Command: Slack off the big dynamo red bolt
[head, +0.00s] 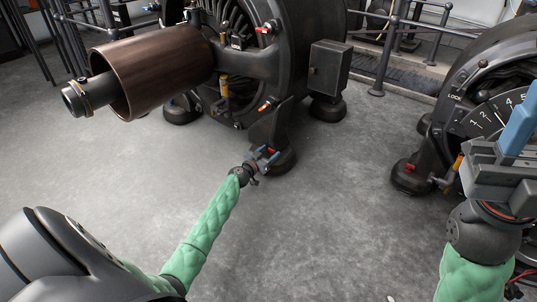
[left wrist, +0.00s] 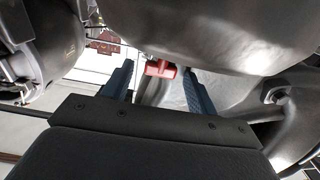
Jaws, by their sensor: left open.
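The big dynamo (head: 281,48) is dark and stands at the back centre on round black feet. My left gripper (head: 266,155) is open, low in front of the dynamo's front foot. In the left wrist view, a red bolt (left wrist: 160,68) shows between the tips of my left gripper (left wrist: 160,78), under a rounded grey casing. The fingers appear apart from it. The head view does not clearly show this bolt. My right gripper (head: 512,150) is at the right edge, in front of the smaller-looking right dynamo; one blue finger shows, and its opening is unclear.
A brown pulley drum (head: 160,72) sticks out to the left of the big dynamo. The right dynamo (head: 440,135) has a numbered dial (head: 490,117). The concrete floor (head: 340,215) between is clear.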

